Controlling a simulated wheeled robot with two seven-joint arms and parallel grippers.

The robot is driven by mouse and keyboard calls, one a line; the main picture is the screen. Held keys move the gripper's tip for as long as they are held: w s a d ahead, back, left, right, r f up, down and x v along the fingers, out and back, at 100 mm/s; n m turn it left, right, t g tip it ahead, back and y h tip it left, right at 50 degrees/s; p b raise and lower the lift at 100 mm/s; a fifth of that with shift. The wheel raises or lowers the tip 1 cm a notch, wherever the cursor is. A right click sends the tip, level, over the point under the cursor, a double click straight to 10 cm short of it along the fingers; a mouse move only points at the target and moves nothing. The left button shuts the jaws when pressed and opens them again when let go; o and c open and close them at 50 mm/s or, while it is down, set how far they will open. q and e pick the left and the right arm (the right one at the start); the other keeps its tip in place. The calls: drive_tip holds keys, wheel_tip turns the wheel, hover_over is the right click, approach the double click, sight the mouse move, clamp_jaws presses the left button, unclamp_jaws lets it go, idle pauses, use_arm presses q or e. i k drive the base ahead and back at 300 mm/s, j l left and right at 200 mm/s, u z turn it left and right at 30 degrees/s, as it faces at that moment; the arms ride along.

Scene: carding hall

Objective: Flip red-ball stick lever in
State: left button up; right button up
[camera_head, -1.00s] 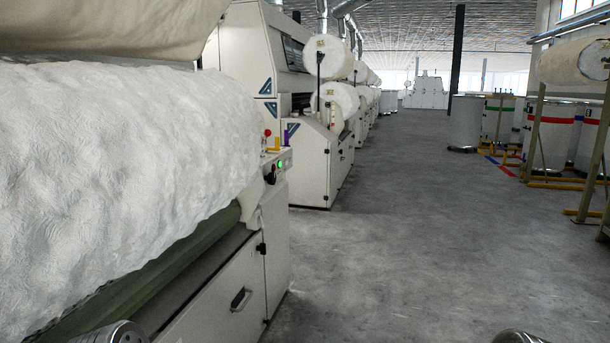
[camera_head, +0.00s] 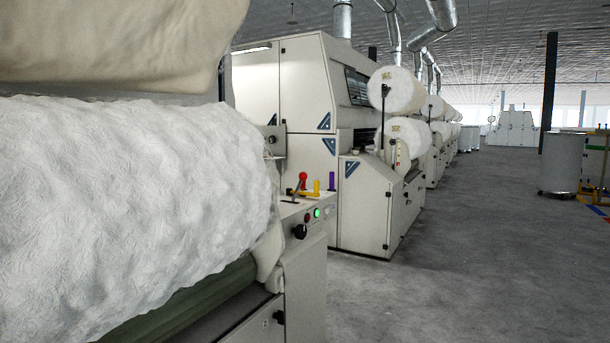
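The red-ball stick lever (camera_head: 302,178) stands on top of the small control panel at the right end of the near machine. Its red ball is at the upper end of a thin, tilted stick. The panel front (camera_head: 317,222) carries a lit green button, a dark red button and a black knob. Neither of my grippers is in view.
A large white fibre roll (camera_head: 130,200) fills the left foreground. Another carding machine (camera_head: 375,205) stands close behind the panel. The concrete floor (camera_head: 450,250) to the right is clear. A grey can (camera_head: 560,165) stands farther right.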

sight(303, 177)
drive_tip(key=i+l, duration=0.4)
drive_tip(key=i+l+z, duration=0.15)
drive_tip(key=i+l, duration=0.2)
drive_tip(key=i, duration=0.3)
drive_tip(key=i+l, duration=0.35)
drive_tip(key=i, duration=0.2)
drive_tip(key=i+l+z, duration=0.1)
drive_tip(key=i+l, duration=0.2)
drive_tip(key=i, duration=0.2)
